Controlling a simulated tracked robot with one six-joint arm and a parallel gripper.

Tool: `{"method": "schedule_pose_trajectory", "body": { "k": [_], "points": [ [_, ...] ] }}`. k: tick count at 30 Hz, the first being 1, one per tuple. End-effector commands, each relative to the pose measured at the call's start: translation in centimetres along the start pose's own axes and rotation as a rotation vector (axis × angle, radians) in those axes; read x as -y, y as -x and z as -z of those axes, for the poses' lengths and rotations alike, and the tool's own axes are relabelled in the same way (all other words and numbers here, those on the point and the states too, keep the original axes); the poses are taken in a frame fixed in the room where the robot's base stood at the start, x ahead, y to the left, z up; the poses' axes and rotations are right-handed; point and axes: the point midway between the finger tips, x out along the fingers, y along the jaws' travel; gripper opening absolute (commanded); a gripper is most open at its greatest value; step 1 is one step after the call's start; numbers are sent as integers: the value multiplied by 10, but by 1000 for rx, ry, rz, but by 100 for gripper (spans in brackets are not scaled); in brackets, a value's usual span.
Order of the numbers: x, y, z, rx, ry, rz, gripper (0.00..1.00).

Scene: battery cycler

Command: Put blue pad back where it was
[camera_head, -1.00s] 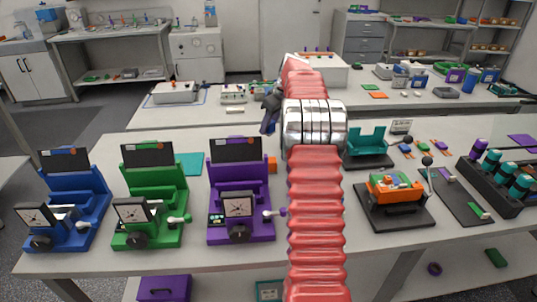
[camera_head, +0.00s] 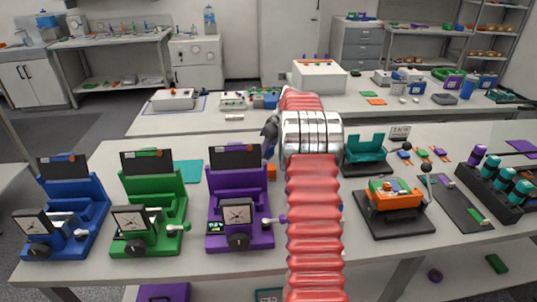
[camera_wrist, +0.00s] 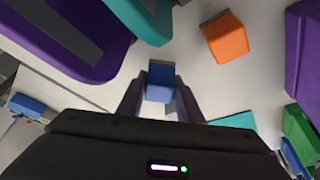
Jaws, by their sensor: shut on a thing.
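The blue pad (camera_wrist: 161,82) is a small blue block between the fingers of my gripper (camera_wrist: 160,100) in the wrist view. My gripper is shut on it and holds it out in front of the fingertips. In the head view my gripper (camera_head: 269,136) is a dark shape left of my red arm, above the table behind the purple device (camera_head: 240,205). The pad itself cannot be made out there. An orange block (camera_wrist: 226,37) lies on the white surface ahead and right of the pad in the wrist view; it also shows in the head view (camera_head: 271,172).
Blue (camera_head: 65,205) and green (camera_head: 150,205) devices stand left of the purple one. A teal flat sheet (camera_head: 188,171) lies behind them. A teal stand (camera_head: 366,155), an orange-topped device (camera_head: 394,195) and a dark rack (camera_head: 490,195) stand right of my arm.

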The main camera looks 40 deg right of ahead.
Motion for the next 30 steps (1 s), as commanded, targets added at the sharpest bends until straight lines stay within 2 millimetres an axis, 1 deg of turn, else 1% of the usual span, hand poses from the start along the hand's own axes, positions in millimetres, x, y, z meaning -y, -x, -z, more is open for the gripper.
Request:
{"method": "schedule_pose_trajectory", "body": {
  "k": [1, 3, 6, 17, 18, 25, 30],
  "points": [
    [0, -7, -3, 1, -1, 1, 15],
    [0, -14, -6, 0, 0, 1, 15],
    [0, -20, -8, 0, 1, -1, 15],
    [0, -23, -9, 0, 2, 0, 15],
    [0, -23, -9, 0, 2, 0, 35],
    [0, -23, -8, 0, 2, 0, 51],
    [0, -23, -8, 0, 2, 0, 51]
  ]
}}
